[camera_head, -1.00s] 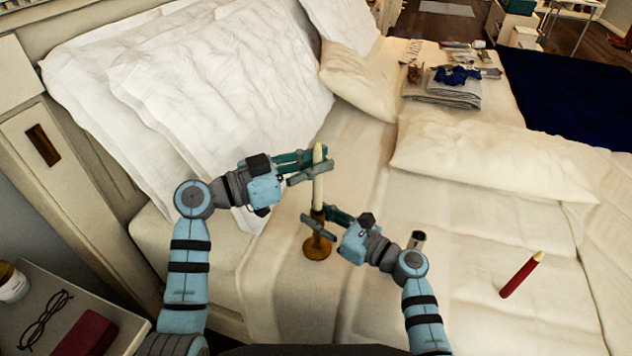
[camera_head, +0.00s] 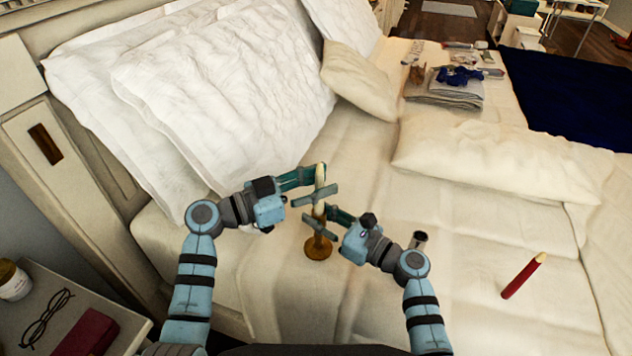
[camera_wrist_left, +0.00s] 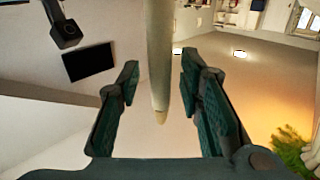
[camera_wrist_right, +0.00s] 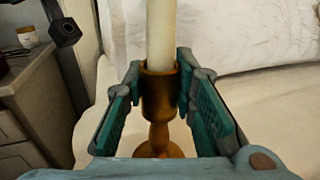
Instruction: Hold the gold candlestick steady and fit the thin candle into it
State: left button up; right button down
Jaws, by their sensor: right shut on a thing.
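The gold candlestick (camera_head: 318,248) stands upright on the bed in the head view. My right gripper (camera_head: 327,222) is shut on its upper part, and the right wrist view shows the fingers on either side of its cup (camera_wrist_right: 159,98). The thin cream candle (camera_head: 320,175) is upright; in the right wrist view its lower end (camera_wrist_right: 161,35) goes inside the cup rim. How deep it sits is hidden. My left gripper (camera_head: 317,188) is open around the candle's upper part. In the left wrist view the candle (camera_wrist_left: 159,60) stands between the spread fingers with gaps on both sides.
A red candle (camera_head: 523,277) is on the bed at the right. A nightstand (camera_head: 55,335) with glasses, a red box and a jar is at the lower left. Pillows (camera_head: 220,95) lie behind the arms. The bed between the candlestick and red candle is mostly clear.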

pick_arm(q)
jog(key=shift+a+r, duration=0.1)
pick_arm(e)
jog(key=shift+f, duration=0.1)
pick_arm(q)
jog(key=v, duration=1.2)
pick_arm(e)
jog(key=c, duration=1.2)
grip_release()
jog(key=shift+c, duration=0.2)
